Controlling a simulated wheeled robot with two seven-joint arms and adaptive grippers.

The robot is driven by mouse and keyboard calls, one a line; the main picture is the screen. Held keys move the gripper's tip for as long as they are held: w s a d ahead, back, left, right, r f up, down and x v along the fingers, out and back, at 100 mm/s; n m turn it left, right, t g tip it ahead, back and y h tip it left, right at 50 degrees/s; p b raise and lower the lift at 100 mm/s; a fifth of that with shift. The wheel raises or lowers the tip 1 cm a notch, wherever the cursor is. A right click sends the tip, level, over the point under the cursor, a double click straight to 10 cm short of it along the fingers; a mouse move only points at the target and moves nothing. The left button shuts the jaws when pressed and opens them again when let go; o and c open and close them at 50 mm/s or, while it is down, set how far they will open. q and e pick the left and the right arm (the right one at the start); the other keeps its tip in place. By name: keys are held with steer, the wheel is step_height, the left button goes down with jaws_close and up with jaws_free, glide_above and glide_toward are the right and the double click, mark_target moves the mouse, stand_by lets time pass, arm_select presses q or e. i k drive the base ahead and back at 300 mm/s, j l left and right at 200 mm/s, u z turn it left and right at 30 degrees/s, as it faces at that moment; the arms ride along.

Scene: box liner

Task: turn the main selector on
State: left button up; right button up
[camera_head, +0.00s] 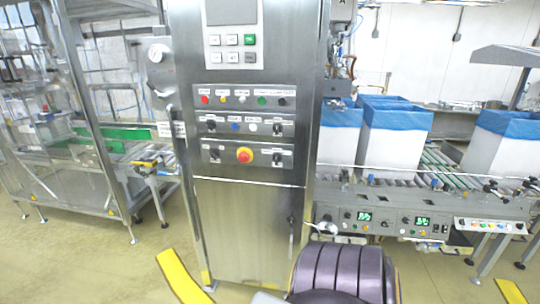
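A steel control cabinet (247,215) stands in front of me. Its front has three rows of controls. The lower row has a red emergency button on a yellow ring (245,155), with a black selector knob at its left (214,155) and another at its right (277,158). The middle row has dark knobs at its left (211,125) and right (278,128) ends, with a blue button (235,127) and a white one between. The labels are too small to read, so I cannot tell which is the main selector or how it is set. Neither gripper shows.
A keypad (234,49) sits above the rows. A round fitting (158,53) is on the cabinet's left side. A conveyor (440,170) with blue-lined white boxes (395,140) runs at the right. A framed machine (75,120) stands at the left.

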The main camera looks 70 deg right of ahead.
mark_target(214, 153)
steer(key=z, duration=1.95)
